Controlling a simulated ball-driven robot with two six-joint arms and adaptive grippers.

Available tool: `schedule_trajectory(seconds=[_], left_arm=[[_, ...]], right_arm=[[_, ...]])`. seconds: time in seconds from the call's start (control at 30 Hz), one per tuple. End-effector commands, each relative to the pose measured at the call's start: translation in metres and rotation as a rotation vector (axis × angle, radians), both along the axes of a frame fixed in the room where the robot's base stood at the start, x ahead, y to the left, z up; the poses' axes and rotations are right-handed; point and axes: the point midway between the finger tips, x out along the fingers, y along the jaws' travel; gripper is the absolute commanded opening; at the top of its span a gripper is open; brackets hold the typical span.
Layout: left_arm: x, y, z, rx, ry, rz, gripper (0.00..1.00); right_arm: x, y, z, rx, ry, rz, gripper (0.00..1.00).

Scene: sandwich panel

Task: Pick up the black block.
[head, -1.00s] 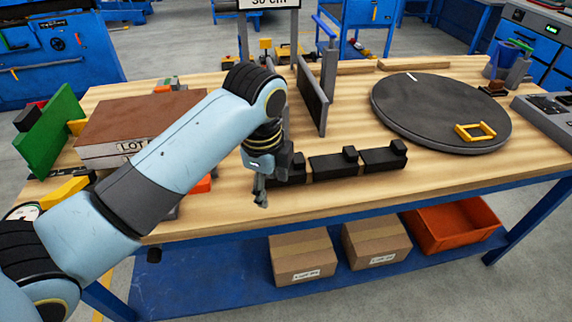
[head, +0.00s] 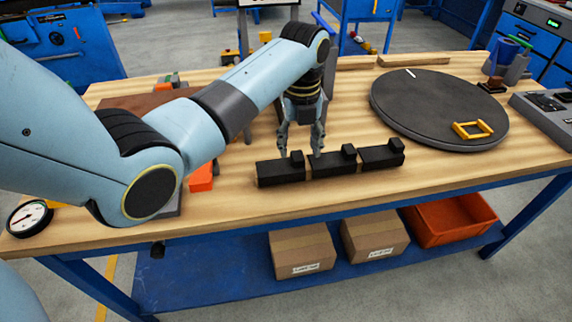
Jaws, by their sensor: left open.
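Three long black blocks lie in a row near the table's front edge: the left black block (head: 279,173), the middle black block (head: 332,164) and the right black block (head: 378,157). Each has a small raised black piece at its right end. My left gripper (head: 300,152) points down with its fingers apart, at the right end of the left block. That block's raised piece (head: 297,156) shows between the fingertips. I cannot tell whether the fingers touch it. My right gripper is out of view.
A dark round turntable (head: 430,108) with a yellow handle (head: 473,130) stands to the right. An orange piece (head: 202,177) lies left of the blocks, and a gauge (head: 30,218) is at the far left. The wood in front of the blocks is clear.

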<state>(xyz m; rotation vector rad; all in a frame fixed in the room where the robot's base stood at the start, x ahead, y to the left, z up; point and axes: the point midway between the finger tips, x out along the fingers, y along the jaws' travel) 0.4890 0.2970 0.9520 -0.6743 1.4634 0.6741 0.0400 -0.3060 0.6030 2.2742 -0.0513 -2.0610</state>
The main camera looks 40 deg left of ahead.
Motion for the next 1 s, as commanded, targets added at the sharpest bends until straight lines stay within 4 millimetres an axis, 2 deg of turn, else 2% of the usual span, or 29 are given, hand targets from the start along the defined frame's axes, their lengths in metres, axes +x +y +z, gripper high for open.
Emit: schedule_trajectory(seconds=[0.2,0.5,0.9,1.0], left_arm=[[0.0,-0.001,-0.033,0.0,0.003,0.001,0.54],[0.0,-0.001,-0.039,0.0,0.0,0.0,0.54],[0.0,-0.001,-0.039,0.001,0.001,0.001,0.02],[0.0,0.0,-0.039,0.0,0.0,0.001,0.0]], right_arm=[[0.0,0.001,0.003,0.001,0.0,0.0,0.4],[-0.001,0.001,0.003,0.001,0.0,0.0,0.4],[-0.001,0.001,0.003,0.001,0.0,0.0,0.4],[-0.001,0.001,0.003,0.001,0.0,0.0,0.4]])
